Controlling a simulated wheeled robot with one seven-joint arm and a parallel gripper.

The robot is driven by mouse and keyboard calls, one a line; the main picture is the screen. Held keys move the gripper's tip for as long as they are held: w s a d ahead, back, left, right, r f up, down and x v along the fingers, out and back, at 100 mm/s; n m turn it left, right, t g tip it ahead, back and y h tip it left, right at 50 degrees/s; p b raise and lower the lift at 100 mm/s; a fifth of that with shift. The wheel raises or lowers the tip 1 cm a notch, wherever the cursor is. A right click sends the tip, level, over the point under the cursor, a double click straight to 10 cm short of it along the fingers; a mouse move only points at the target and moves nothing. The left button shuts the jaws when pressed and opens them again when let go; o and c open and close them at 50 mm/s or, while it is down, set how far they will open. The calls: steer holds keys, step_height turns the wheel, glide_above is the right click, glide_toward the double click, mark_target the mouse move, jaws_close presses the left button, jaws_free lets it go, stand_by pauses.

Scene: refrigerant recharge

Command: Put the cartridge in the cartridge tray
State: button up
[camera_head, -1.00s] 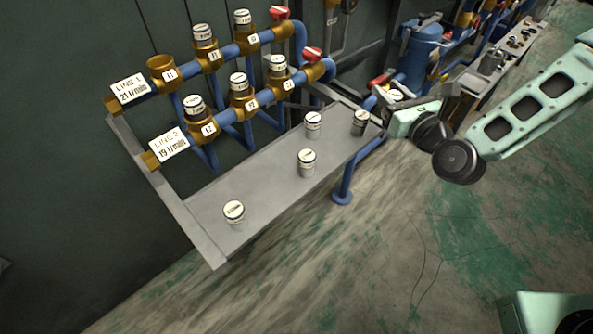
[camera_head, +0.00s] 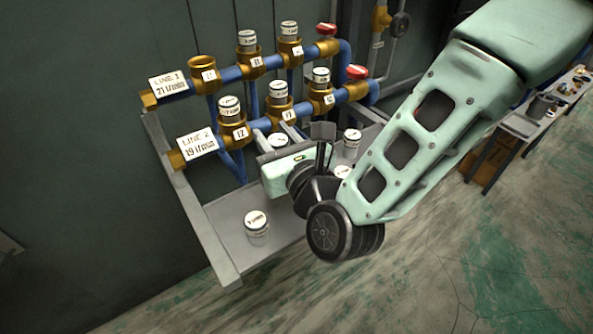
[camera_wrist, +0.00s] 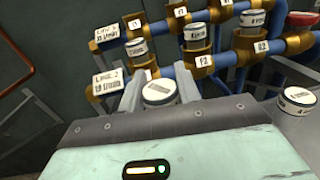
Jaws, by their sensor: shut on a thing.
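My gripper (camera_head: 276,146) is shut on a white-topped cartridge (camera_wrist: 160,92). In the wrist view the cartridge sits upright between the two grey fingers. Its top also shows in the head view (camera_head: 278,140). The gripper is over the grey cartridge tray (camera_head: 228,212), below the pipe rows; its height above the tray is hard to tell. Another cartridge (camera_head: 256,227) stands on the tray near its front left. Two more cartridges, one behind (camera_head: 352,142) and one nearer (camera_head: 342,172), show beside my arm, partly hidden. My arm covers the tray's right part.
Blue pipes carry brass sockets, several holding cartridges; one socket (camera_head: 201,72) at the upper left is empty. Labels for Line 1 (camera_head: 168,82) and Line 2 (camera_head: 197,145) mark the rows. Red valve handles (camera_head: 357,71) stick out at right. A bench (camera_head: 520,125) stands far right.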

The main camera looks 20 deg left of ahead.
steer(key=shift+f, duration=3.3)
steer(key=shift+f+b, duration=0.2)
steer(key=shift+b, duration=0.15)
steer(key=o, duration=1)
steer(key=shift+r, duration=0.1)
